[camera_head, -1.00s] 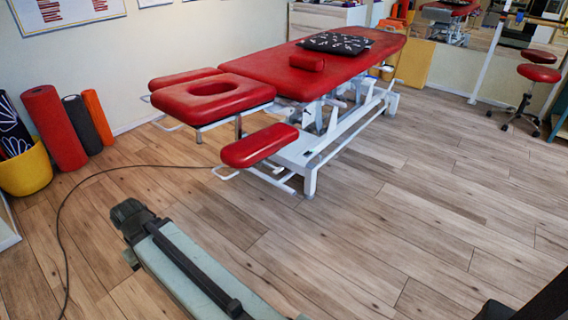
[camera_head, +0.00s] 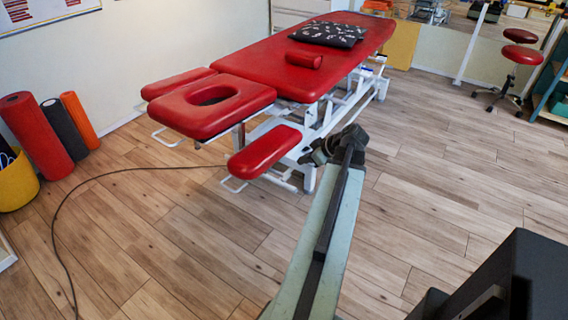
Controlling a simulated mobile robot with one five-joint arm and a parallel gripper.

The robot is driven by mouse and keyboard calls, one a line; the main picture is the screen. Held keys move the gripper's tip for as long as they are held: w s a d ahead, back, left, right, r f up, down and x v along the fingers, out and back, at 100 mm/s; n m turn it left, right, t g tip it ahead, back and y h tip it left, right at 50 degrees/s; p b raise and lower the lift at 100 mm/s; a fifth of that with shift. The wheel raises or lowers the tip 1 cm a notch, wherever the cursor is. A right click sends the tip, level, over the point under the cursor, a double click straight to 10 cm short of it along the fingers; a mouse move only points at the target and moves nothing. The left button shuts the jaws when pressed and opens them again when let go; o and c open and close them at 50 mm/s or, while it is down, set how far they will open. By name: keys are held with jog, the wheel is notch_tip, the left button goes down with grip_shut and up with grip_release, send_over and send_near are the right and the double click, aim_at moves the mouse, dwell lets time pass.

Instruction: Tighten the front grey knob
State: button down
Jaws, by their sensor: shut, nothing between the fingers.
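The red treatment couch (camera_head: 262,62) stands on a white frame, with a face-hole head section (camera_head: 222,98) and lower arm pads towards me. The nearer arm pad (camera_head: 263,150) is low at the couch's front. I cannot make out a grey knob; my arm covers part of the frame behind this pad. My arm (camera_head: 322,235) reaches up from the bottom edge. Its dark end joint overlaps the couch frame in the picture, and I cannot tell the distance between them. I cannot make out my gripper's fingers.
A dark cable (camera_head: 66,245) runs over the wooden floor towards the couch. Rolled mats (camera_head: 32,130) and a yellow bin (camera_head: 18,185) stand at the left wall. A red stool (camera_head: 521,54) stands at the far right. The floor right of the couch is clear.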

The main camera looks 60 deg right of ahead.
jog(key=s+d, duration=0.1)
jog(key=b, duration=1)
send_near(287, 173)
jog(key=w+x, duration=0.1)
jog(key=x, duration=0.4)
jog(key=shift+s+a+f+h+b, duration=0.1)
jog(key=shift+s+f+h+b, duration=0.2)
jog(key=shift+b, duration=0.3)
jog(key=shift+w+r, duration=0.1)
